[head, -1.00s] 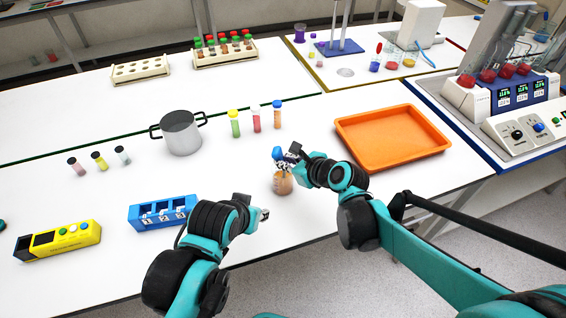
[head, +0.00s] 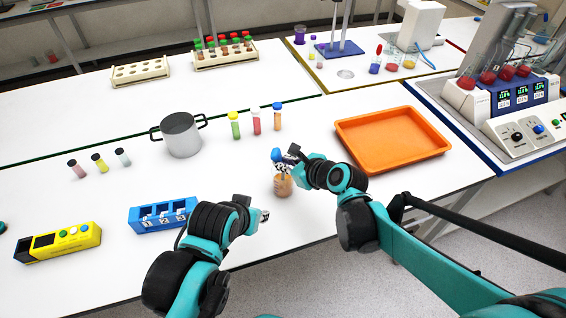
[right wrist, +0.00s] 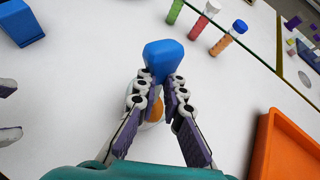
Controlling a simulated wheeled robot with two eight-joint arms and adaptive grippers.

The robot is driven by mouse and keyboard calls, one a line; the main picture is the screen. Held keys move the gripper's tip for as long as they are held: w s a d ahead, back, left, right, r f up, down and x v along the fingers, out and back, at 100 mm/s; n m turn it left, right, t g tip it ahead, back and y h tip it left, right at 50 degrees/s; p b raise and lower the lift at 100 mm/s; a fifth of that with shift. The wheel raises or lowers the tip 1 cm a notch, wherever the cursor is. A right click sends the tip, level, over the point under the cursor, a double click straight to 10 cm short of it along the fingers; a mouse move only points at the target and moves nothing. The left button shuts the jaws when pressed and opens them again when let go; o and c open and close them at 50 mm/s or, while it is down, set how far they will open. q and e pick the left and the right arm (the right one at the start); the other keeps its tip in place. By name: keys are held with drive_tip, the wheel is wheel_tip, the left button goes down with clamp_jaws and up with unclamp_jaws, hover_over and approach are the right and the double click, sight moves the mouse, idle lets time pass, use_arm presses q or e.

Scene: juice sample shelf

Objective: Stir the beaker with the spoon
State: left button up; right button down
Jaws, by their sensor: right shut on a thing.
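The beaker (head: 283,187) with orange-brown liquid stands on the white table near its front edge. My right gripper (head: 287,162) is above it, shut on the blue-topped spoon (head: 276,155). In the right wrist view the spoon's blue handle end (right wrist: 164,58) sticks up between the fingertips (right wrist: 163,88). The beaker (right wrist: 155,108) shows partly behind the fingers. The spoon's lower part is hidden, so its depth in the beaker cannot be told. My left gripper (head: 264,215) is low at the left of the beaker, apart from it; its opening is too small to judge.
An orange tray (head: 441,153) lies right of the beaker. Capped tubes (head: 256,121) and a grey pot (head: 181,134) stand behind. A blue numbered holder (head: 162,214) and a yellow box (head: 58,242) are at the left. The table between beaker and tubes is clear.

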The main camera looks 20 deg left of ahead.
wheel_tip(320, 180, up, 12)
drive_tip(key=p, duration=0.9)
